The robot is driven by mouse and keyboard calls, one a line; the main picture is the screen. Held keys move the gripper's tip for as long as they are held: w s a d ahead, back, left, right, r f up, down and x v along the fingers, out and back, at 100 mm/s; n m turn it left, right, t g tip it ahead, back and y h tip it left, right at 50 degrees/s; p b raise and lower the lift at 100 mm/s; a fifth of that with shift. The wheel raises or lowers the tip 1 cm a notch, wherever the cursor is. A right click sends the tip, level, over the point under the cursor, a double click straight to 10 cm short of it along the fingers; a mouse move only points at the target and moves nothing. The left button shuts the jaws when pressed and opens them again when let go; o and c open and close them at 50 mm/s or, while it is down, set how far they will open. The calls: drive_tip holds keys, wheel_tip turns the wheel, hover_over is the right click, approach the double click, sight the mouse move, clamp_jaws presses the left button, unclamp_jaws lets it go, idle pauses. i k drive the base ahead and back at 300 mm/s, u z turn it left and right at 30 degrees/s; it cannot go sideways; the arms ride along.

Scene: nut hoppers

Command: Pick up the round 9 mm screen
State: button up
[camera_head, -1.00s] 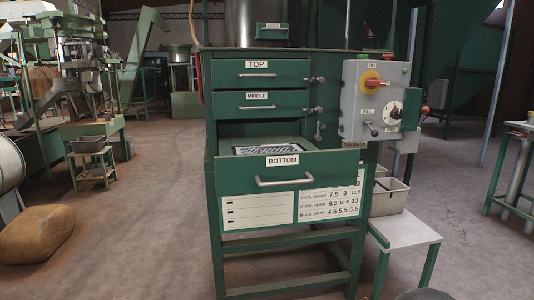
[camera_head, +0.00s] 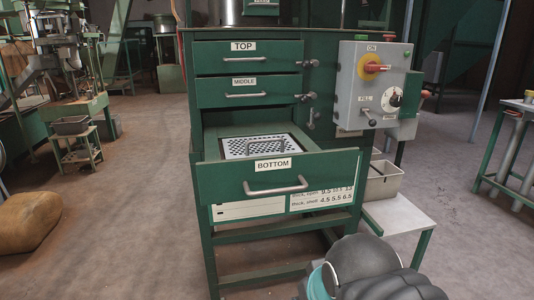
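A light metal screen (camera_head: 258,147) with rows of dark holes and a small raised handle lies in the pulled-out drawer marked BOTTOM (camera_head: 232,178). Its holes look round, but they are too small to measure and no size mark on it is readable. The drawers marked TOP (camera_head: 270,58) and MIDDLE (camera_head: 272,92) are shut, so their insides are hidden. Dark grey rounded parts of my arm show at the lower right, in front of the cabinet and apart from the drawer. The fingers of my gripper are not visible.
A grey control box (camera_head: 352,95) with a yellow-and-red knob juts out right of the drawers. Below it are a metal bin (camera_head: 383,183) and a low white-topped stand (camera_head: 398,218). A brown sack (camera_head: 28,222) lies at left.

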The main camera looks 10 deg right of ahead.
sight(261, 146)
drive_tip(key=u, duration=1.65)
drive_tip(key=i, duration=3.15)
drive_tip(key=z, duration=3.6)
